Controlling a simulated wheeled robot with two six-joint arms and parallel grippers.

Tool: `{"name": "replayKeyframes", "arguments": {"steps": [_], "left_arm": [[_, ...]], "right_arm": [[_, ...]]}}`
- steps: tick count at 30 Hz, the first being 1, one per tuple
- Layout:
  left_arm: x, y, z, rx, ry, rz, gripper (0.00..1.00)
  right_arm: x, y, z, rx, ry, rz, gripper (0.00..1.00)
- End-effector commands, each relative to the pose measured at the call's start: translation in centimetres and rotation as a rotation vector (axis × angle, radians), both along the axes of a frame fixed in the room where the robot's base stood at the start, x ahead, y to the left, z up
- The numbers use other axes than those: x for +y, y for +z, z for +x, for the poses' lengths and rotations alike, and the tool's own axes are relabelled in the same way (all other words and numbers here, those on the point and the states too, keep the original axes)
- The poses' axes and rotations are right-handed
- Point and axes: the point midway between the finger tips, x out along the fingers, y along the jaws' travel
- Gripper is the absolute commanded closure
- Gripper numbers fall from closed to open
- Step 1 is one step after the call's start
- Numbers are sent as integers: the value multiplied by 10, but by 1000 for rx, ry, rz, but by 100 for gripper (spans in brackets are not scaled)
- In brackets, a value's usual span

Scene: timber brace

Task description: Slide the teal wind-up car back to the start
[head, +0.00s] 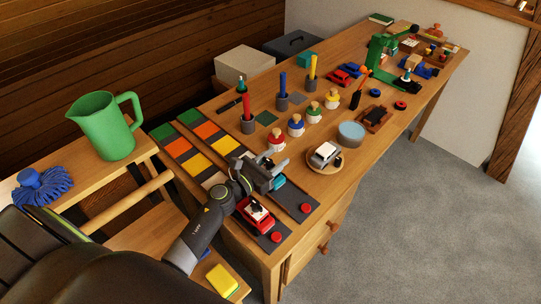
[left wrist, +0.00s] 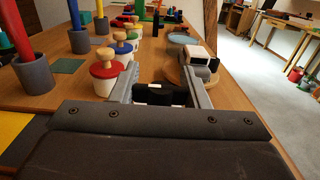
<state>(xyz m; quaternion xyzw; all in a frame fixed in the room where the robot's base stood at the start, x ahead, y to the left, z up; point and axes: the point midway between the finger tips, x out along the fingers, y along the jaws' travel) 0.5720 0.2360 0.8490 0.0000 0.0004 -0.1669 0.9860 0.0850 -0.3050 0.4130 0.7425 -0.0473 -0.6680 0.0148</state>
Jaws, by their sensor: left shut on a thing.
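The teal wind-up car (head: 279,183) is on the farther of two dark track strips (head: 295,198), partly hidden by my left gripper (head: 266,177). The gripper is shut on the car, its fingers reaching around it from above. In the left wrist view a dark part with a white piece (left wrist: 160,93) shows between the fingers of the gripper (left wrist: 163,82); no teal is clear there. A red disc (head: 305,208) lies at the near end of that strip. My right gripper is not in view.
A red car (head: 256,213) stands on the neighbouring strip, close to my left wrist. A white toy vehicle (head: 325,154) on a round wooden plate stands just beyond the gripper. Red-lidded (head: 276,142) and other knobbed pots stand behind. The table's front edge is close.

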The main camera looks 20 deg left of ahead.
Motion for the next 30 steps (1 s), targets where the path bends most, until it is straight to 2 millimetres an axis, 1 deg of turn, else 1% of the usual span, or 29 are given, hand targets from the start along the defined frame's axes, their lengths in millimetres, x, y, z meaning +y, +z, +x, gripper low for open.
{"name": "replayKeyframes", "arguments": {"steps": [2, 3, 7, 15, 19, 23, 30], "left_arm": [[0, 0, 0, 0, 0, 1, 99], [0, 0, 0, 0, 0, 1, 54], [0, 0, 0, 0, 0, 1, 37], [0, 0, 0, 0, 0, 1, 36], [0, 8, 0, -1, 0, 1, 36], [0, 28, 0, -3, -1, 1, 36], [0, 70, 0, -2, 0, 3, 36]], "right_arm": [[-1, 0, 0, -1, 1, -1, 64], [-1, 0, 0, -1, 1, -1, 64], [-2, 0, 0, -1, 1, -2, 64], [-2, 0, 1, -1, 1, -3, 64], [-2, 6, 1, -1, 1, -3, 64], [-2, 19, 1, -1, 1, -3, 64], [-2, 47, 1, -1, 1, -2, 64]]}}
